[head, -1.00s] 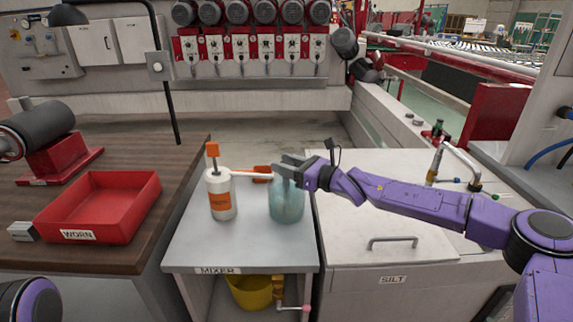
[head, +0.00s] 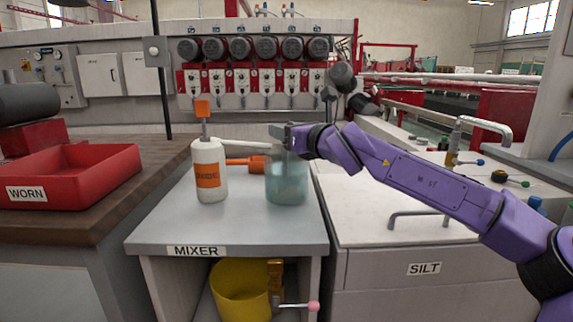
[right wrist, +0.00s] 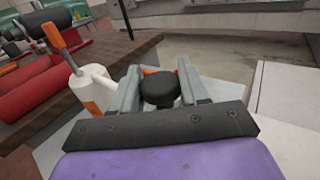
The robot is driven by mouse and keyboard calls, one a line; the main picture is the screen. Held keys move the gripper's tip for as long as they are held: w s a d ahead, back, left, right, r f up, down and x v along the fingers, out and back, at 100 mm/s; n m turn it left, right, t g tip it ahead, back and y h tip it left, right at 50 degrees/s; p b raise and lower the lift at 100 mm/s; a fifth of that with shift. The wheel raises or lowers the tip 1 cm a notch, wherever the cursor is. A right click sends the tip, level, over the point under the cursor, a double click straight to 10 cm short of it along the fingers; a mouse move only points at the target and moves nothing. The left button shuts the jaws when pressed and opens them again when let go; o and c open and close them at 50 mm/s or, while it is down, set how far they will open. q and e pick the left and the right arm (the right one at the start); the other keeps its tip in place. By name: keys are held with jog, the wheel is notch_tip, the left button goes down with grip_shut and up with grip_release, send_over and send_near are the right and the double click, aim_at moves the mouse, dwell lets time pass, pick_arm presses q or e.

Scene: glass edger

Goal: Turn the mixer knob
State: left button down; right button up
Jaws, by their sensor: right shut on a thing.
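My right gripper (head: 284,135) is at the top of a translucent bluish jar (head: 287,184) on the grey bench labelled MIXER (head: 160,226). In the right wrist view it is shut on a dark round knob (right wrist: 158,88), which sits between the two grey fingers. The head view hides this knob behind the fingers, so I cannot tell how it joins the jar. My left gripper is out of view.
An orange-handled item (head: 244,161) lies behind. Below are a yellow bucket (head: 238,290) and a pink-ended lever (head: 313,306). A red WORN tray (head: 70,172) is left, a SILT cabinet (head: 385,270) right.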

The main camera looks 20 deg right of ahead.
jog(key=m+t+h+b, duration=0.1)
jog(key=m+h+b, duration=0.2)
jog(key=h+b, duration=0.1)
jog(key=shift+f+h+b, duration=0.1)
jog(key=shift+h+b, duration=0.2)
jog(key=shift+b, duration=0.6)
jog(key=shift+m+h, duration=0.5)
jog(key=shift+h, duration=0.3)
jog(key=m+h, duration=0.1)
jog(key=h, duration=0.1)
jog(key=shift+r+m+h+b, duration=0.35)
jog(key=shift+m+h, duration=0.05)
jog(key=m+h, duration=0.1)
jog(key=h, duration=0.1)
jog(key=m+g+h+p, duration=0.1)
jog(key=h, duration=0.1)
jog(key=shift+r+m, duration=0.2)
jog(key=shift+m, duration=0.1)
jog(key=m+g+h+p, duration=0.2)
jog(key=h, duration=0.1)
pick_arm(q)
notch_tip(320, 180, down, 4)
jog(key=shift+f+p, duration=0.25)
jog(key=shift+p, duration=0.1)
pick_arm(e)
jog(key=shift+d+m+g+h, duration=0.1)
jog(key=shift+m+g+h, duration=0.3)
jog(key=shift+m+h, duration=0.2)
jog(key=shift+f, duration=0.1)
